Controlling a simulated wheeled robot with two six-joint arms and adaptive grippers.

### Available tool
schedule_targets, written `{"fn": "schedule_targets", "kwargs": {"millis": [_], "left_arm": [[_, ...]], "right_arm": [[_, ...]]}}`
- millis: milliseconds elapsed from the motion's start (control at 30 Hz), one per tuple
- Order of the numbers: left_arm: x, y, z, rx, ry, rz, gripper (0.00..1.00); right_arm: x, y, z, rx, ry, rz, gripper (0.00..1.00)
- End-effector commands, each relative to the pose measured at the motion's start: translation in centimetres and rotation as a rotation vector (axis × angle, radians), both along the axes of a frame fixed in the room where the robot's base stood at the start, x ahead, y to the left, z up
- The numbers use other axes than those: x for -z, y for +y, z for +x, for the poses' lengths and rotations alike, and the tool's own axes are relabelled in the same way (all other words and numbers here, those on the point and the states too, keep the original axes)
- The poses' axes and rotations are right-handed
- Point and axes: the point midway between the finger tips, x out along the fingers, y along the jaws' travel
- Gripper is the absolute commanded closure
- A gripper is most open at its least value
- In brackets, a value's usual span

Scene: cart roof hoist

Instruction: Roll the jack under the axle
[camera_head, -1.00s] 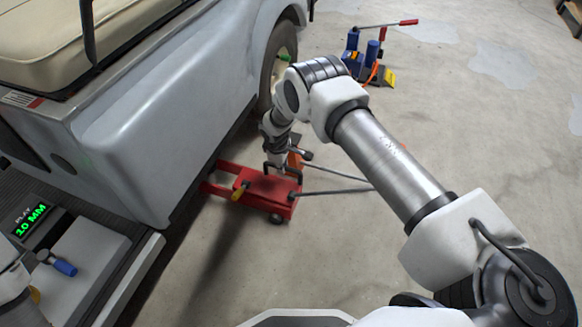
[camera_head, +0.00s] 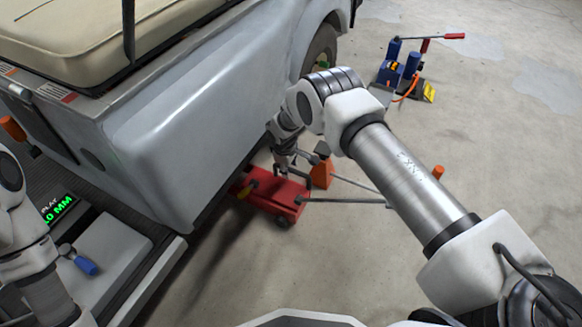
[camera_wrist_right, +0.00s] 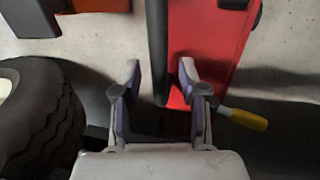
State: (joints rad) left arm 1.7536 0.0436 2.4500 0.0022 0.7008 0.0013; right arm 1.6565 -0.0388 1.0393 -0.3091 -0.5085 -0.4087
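The red floor jack (camera_head: 284,205) sits on the concrete beside the grey cart (camera_head: 190,130), its left end hidden under the cart's side. A yellow grip is at its left; it also shows in the wrist view (camera_wrist_right: 205,35). My right gripper is low over the jack in the head view (camera_head: 282,165), largely hidden by its wrist. In the wrist view its fingers (camera_wrist_right: 159,72) are apart, either side of a dark bar (camera_wrist_right: 157,40), with gaps visible. The axle is hidden by the cart. My left arm is at the left edge; its gripper is out of frame.
A cart tyre (camera_wrist_right: 40,115) is close left of the right gripper in the wrist view. An orange stand (camera_head: 321,172) is beside the jack. A blue device with a red-gripped lever (camera_head: 398,70) stands farther back. Floor to the right is largely clear.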

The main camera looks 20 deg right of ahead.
Motion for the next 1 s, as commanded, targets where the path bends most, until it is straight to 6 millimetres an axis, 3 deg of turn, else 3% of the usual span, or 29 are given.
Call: {"fn": "schedule_targets", "kwargs": {"millis": [333, 700, 833, 1000], "left_arm": [[0.0, 0.0, 0.0, 0.000, 0.000, 0.000, 1.00], [0.0, 0.0, 0.0, 0.000, 0.000, 0.000, 1.00], [0.0, 0.0, 0.0, 0.000, 0.000, 0.000, 1.00], [0.0, 0.0, 0.0, 0.000, 0.000, 0.000, 1.00]], "right_arm": [[-0.9, 0.0, -0.2, 0.001, 0.003, -0.001, 0.57], [-9.4, 1.4, -1.2, -0.002, 0.001, -0.001, 0.57], [-11.2, 1.8, -1.4, -0.003, 0.001, -0.001, 0.57], [-11.7, 1.8, -1.6, -0.002, 0.002, -0.001, 0.57]]}}
